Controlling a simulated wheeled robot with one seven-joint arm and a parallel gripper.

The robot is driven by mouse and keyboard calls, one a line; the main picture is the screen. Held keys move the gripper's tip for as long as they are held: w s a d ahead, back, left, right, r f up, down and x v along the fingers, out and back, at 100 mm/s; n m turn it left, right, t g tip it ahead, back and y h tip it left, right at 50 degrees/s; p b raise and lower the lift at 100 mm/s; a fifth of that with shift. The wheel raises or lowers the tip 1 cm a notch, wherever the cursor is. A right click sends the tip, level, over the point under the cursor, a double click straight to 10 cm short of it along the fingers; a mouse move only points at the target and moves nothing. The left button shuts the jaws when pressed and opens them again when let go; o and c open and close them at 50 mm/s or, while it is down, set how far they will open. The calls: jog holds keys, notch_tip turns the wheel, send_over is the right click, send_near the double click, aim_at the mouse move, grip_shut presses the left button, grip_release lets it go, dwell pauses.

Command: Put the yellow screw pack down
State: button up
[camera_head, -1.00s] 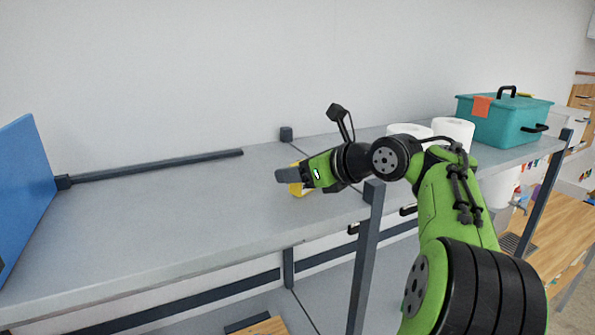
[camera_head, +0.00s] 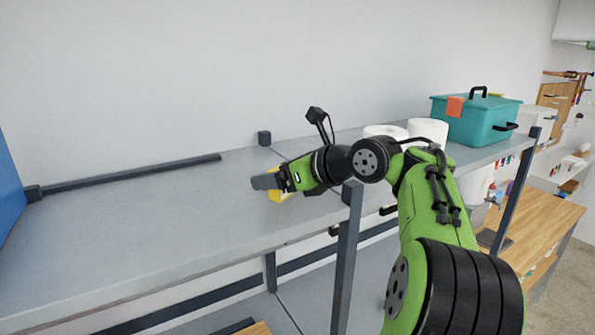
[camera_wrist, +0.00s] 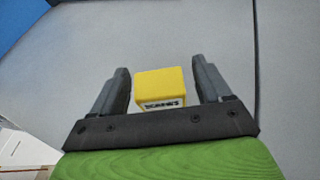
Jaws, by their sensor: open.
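The yellow screw pack (camera_wrist: 160,86) is a small yellow box with a dark-lettered white label. In the wrist view it sits between the two fingers of my gripper (camera_wrist: 160,88), with a gap on each side. In the head view the pack (camera_head: 278,196) shows as a yellow patch on the grey shelf (camera_head: 130,220), partly hidden behind my gripper (camera_head: 265,182). My gripper is open around the pack, low over the shelf. The pack appears upright and resting on the shelf surface.
White paper rolls (camera_head: 428,131) and a teal toolbox (camera_head: 475,120) stand on the shelf to the right. A dark post (camera_head: 346,250) rises at the shelf's front edge near my arm. A blue panel (camera_head: 10,190) stands at the far left. The shelf left of my gripper is clear.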

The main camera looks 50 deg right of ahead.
jog(key=v, duration=1.1)
jog(key=shift+s+r, duration=0.1)
jog(key=shift+s, duration=0.1)
